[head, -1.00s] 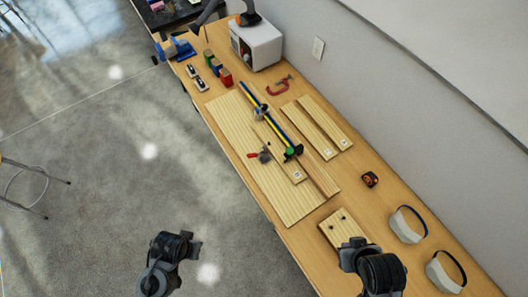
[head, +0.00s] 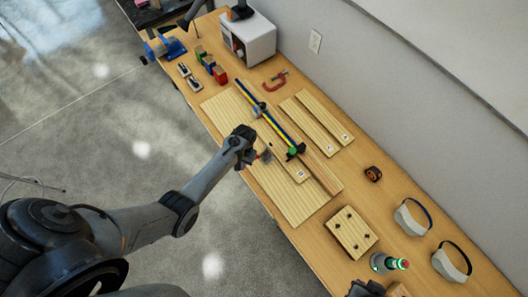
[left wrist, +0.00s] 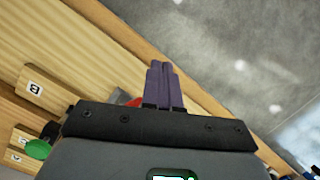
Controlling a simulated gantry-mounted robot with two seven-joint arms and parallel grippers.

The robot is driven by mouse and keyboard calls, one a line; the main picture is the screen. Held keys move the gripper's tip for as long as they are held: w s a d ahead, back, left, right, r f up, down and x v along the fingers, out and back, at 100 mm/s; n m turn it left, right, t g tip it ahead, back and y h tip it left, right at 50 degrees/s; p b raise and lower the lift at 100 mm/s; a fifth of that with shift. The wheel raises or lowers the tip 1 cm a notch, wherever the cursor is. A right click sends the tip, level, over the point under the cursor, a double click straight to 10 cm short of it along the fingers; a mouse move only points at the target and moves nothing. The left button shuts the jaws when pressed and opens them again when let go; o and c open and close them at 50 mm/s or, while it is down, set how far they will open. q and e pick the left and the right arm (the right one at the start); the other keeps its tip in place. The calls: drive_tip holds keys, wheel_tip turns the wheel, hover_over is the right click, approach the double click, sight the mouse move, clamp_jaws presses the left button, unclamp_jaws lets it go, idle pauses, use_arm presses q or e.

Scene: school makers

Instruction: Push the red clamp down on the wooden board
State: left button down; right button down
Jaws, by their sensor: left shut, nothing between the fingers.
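A small clamp with a red handle (head: 267,155) is on the large wooden board (head: 225,108), mostly hidden behind my left gripper (head: 253,158). In the left wrist view, a bit of its red handle (left wrist: 133,102) shows just left of my fingers (left wrist: 164,85). My left gripper is shut and empty, low over the board beside the clamp. Whether it touches the handle I cannot tell.
A red C-clamp (head: 274,83) lies farther back. A blue and yellow bar clamp (head: 272,118) crosses the board.

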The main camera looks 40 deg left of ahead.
use_arm(q)
wheel_tip(320, 180, up, 6)
drive_tip(key=t, duration=0.1)
hover_over(258, 156)
drive_tip(key=a, duration=0.1)
drive_tip(key=shift+s+a+f, duration=0.1)
drive_tip(key=shift+s, duration=0.15)
use_arm(e)
drive_tip(key=shift+d, duration=0.25)
